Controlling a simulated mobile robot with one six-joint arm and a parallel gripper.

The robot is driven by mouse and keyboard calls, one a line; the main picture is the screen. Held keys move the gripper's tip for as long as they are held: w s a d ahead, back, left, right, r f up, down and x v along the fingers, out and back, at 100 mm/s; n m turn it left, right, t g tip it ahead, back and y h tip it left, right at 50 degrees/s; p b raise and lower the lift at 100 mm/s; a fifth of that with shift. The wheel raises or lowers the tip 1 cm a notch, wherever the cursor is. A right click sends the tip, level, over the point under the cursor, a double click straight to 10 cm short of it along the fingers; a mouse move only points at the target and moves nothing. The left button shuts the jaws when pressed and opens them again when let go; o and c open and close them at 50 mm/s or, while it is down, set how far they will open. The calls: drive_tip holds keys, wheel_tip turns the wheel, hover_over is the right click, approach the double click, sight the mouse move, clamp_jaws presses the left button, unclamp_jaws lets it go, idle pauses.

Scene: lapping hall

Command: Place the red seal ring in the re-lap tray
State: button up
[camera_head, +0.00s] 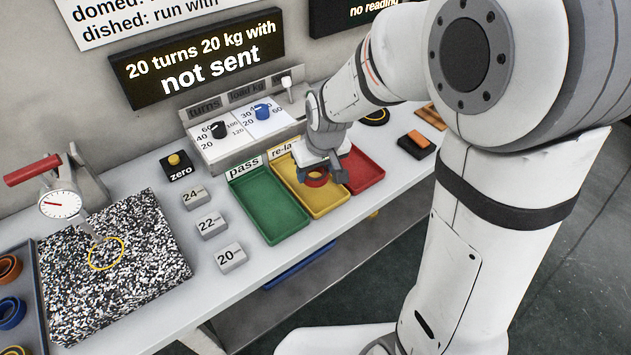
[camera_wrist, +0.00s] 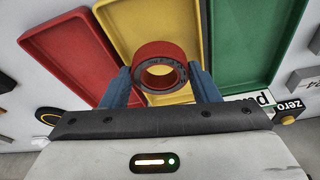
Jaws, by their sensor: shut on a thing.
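The red seal ring (camera_wrist: 160,54) is held between the two fingers of my gripper (camera_wrist: 160,85) in the wrist view. In the head view the ring (camera_head: 317,179) shows under my gripper (camera_head: 322,170), over the yellow re-lap tray (camera_head: 318,208). The yellow tray also shows behind the ring in the wrist view (camera_wrist: 150,20). The tray looks empty where it is visible. I cannot tell whether the ring touches the tray floor. My arm hides part of the tray's back and its label.
The green pass tray (camera_head: 268,205) is on the left of the yellow one, and a red tray (camera_head: 362,170) is on the right. Marked blocks (camera_head: 212,223), a control panel (camera_head: 240,130) and a speckled plate with a dial gauge (camera_head: 62,205) stand further left.

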sight(316, 191)
drive_tip(key=shift+f, duration=1.9)
drive_tip(key=shift+f+b, duration=0.2)
drive_tip(key=shift+b, duration=0.2)
drive_tip(key=o, duration=0.7)
drive_tip(key=shift+r, duration=0.1)
